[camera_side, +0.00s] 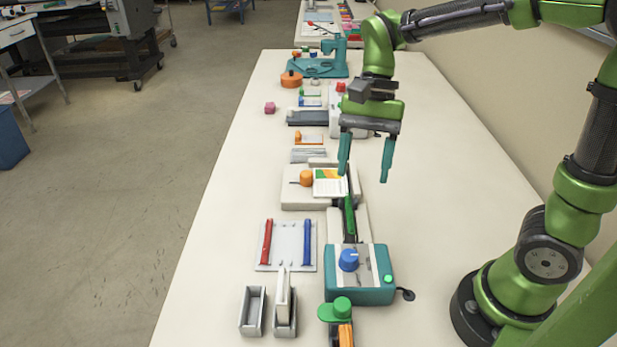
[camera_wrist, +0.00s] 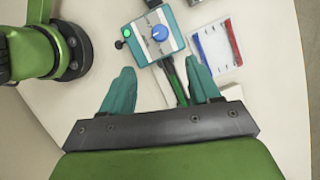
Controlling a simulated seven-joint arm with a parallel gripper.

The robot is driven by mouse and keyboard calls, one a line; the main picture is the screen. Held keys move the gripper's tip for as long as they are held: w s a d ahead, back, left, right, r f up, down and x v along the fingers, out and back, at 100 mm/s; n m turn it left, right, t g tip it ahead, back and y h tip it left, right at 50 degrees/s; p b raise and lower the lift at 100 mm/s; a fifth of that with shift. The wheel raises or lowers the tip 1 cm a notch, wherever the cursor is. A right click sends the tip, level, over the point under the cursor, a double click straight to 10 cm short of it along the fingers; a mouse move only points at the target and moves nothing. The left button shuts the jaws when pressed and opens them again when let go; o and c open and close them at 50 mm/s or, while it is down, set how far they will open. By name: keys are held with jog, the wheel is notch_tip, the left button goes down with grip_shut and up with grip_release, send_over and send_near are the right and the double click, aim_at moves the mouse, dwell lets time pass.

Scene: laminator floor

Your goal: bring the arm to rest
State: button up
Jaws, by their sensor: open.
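My gripper (camera_side: 366,166) is in the air above the long white table (camera_side: 440,190). Its two teal fingers point down, are spread apart and have nothing between them. In the wrist view my gripper (camera_wrist: 160,95) also shows open and empty, with the teal machine with a blue knob (camera_wrist: 160,32) beyond the fingertips. In the side view that teal machine (camera_side: 358,285) stands nearer the camera than my gripper. A card with a coloured print (camera_side: 330,184) lies on a pale block to the left of the fingers.
A grey tray (camera_side: 284,251) holds a red and a blue bar. Two grey holders (camera_side: 253,312) and a green-knobbed tool (camera_side: 336,311) stand at the near end. A teal press (camera_side: 325,66) and an orange round thing (camera_side: 291,79) stand farther back. The table's right side is mostly clear.

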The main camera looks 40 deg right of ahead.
jog(key=shift+w+d+r, duration=0.1)
jog(key=shift+d+r, duration=0.1)
jog(key=shift+r, duration=0.3)
jog(key=s+d+r+n+t+h, duration=0.1)
jog(key=s+d+r+n+t, duration=0.1)
jog(key=s+n+t, duration=0.3)
jog(key=shift+s+d+n+t+h, duration=0.15)
jog(key=shift+d+n+t+h, duration=0.45)
jog(key=shift+n+t, duration=1.25)
jog(key=shift+d+m+t, duration=0.2)
jog(key=shift+m+t, duration=0.15)
dwell(4.8)
